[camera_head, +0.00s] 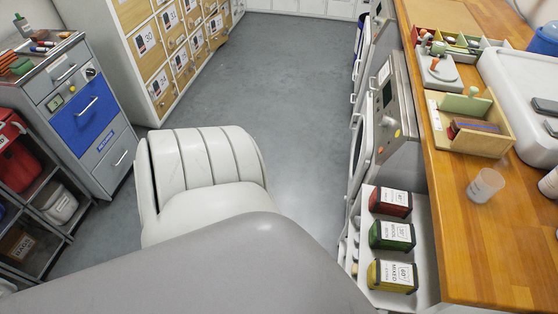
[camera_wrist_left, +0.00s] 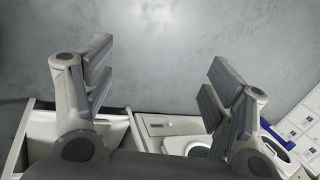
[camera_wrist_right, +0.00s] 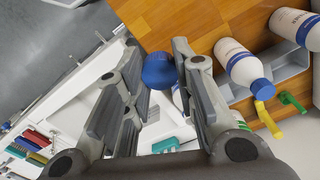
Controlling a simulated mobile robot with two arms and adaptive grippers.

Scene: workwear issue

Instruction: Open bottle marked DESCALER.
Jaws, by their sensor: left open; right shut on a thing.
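My right gripper (camera_wrist_right: 155,55) is shut on a blue rounded thing, apparently a bottle cap (camera_wrist_right: 158,72), above the wooden counter. Something white shows just past it, partly behind a finger, so I cannot tell whether the cap is on a bottle. A white bottle with a blue band and a blue cap (camera_wrist_right: 241,63) lies right of the gripper in the right wrist view; a second white bottle (camera_wrist_right: 298,25) is at the upper right. No DESCALER mark is readable. My left gripper (camera_wrist_left: 160,65) is open and empty above the grey floor. Neither gripper shows in the head view.
The wooden counter (camera_head: 465,225) holds a frosted cup (camera_head: 486,185) and a wooden box (camera_head: 470,145). Red, green and yellow tins (camera_head: 391,235) stand in a pulled-out drawer below. Yellow (camera_wrist_right: 268,118) and green (camera_wrist_right: 291,101) hooked parts lie near the bottles. The floor between is free.

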